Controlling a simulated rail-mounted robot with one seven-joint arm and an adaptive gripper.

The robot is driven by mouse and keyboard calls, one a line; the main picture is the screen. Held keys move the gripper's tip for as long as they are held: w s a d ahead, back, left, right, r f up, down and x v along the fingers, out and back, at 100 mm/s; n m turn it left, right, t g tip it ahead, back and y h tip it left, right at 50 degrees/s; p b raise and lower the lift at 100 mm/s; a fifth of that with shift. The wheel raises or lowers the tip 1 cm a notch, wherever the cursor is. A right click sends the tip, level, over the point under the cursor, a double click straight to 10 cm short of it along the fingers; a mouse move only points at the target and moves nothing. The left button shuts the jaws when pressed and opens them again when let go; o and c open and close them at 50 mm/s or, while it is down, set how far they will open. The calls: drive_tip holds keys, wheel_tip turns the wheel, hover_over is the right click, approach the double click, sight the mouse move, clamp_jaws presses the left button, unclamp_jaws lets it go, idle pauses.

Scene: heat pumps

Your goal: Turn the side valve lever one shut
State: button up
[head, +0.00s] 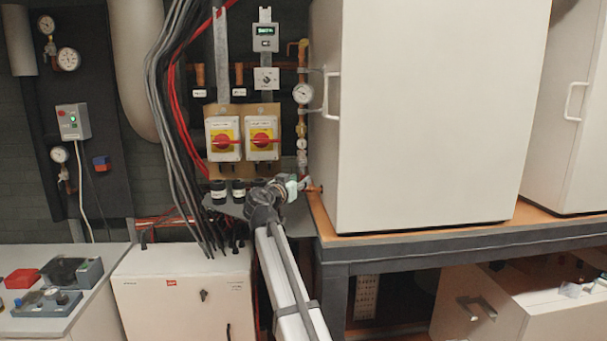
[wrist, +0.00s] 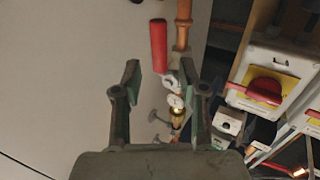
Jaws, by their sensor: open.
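A red lever (wrist: 158,45) shows in the wrist view, beside a copper pipe (wrist: 184,25) with pale and brass fittings below it. My gripper (wrist: 160,76) is open, with one finger on each side of the picture. The red lever lies beyond the fingertips, between their lines, and nothing is held. In the head view my gripper (head: 283,188) is at the lower left edge of the large white cabinet, near the foot of the vertical pipe with brass fittings (head: 301,130).
The white cabinet (head: 430,110) stands close on the right of the pipe. Two red-and-yellow rotary switches (head: 224,140) are on the left; one fills the right of the wrist view (wrist: 265,88). A pressure gauge (head: 303,93) sits above. Grey cables (head: 170,110) hang farther left.

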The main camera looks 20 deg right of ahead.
sight(303, 175)
drive_tip(key=shift+p+x, duration=0.4)
drive_tip(key=shift+x, duration=1.25)
clamp_jaws()
